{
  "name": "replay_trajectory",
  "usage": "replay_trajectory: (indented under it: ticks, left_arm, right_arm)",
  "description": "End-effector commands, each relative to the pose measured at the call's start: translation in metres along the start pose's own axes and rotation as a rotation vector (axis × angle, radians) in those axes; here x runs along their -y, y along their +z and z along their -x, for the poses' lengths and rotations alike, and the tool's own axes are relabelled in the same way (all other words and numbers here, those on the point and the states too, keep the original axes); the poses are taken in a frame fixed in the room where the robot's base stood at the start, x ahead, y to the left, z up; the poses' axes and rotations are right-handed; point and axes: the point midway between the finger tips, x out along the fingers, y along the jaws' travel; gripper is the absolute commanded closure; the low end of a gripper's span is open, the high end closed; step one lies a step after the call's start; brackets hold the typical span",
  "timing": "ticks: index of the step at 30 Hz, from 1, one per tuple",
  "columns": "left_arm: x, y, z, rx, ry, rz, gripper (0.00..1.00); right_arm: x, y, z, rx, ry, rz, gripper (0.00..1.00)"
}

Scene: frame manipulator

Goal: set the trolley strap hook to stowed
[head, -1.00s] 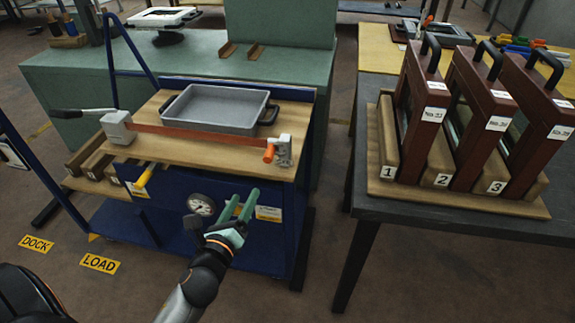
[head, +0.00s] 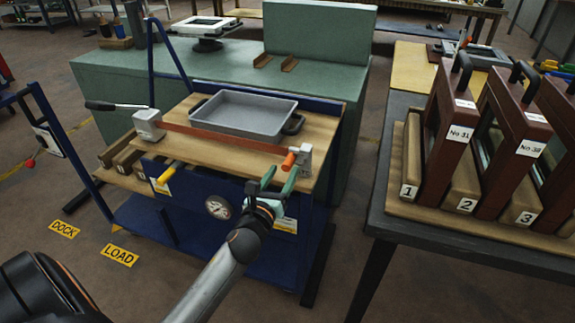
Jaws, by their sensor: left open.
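The trolley (head: 190,215) is blue with a wooden top (head: 200,154). A red-orange strap (head: 220,138) runs across the top in front of a grey tray (head: 245,115). It goes from a grey ratchet block with a black lever (head: 149,125) on the left to a pale bracket (head: 304,160) on the right. The strap hook, with an orange grip (head: 289,161), is at that bracket; its exact seating is too small to tell. My left gripper (head: 279,180) is open and empty, its green fingers just below and in front of the orange grip. My right gripper is not in view.
A dark table (head: 385,215) at right carries dark red frames (head: 445,140) in numbered slots. A green bench (head: 110,75) stands behind the trolley. A yellow handle (head: 168,173) and a gauge (head: 219,207) are on the trolley's front. Floor labels DOCK (head: 64,229) and LOAD (head: 119,255) lie at left.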

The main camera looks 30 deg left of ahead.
Motion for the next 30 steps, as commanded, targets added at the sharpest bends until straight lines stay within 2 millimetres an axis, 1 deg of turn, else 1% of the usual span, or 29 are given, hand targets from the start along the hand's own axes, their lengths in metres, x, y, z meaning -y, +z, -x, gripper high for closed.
replay_trajectory:
  ticks: [1,3,7,12,20,30]
  left_arm:
    - [0.0,0.0,-0.009,0.001,-0.001,0.002,0.41]
    - [0.0,0.0,-0.018,0.001,0.0,0.001,0.41]
    - [0.0,0.0,-0.031,0.001,-0.001,0.002,0.41]
    - [0.0,0.0,-0.038,0.0,-0.001,0.001,0.41]
    - [0.0,0.0,-0.038,0.0,-0.001,0.001,0.42]
    - [0.0,0.0,-0.038,0.0,0.0,0.002,0.8]
  right_arm:
    - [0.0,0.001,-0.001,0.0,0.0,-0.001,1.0]
    - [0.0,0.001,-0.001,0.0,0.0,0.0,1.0]
    - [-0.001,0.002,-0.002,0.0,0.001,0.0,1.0]
    - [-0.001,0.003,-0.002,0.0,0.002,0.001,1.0]
    - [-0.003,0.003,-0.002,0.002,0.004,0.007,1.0]
    - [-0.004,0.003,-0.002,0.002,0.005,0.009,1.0]
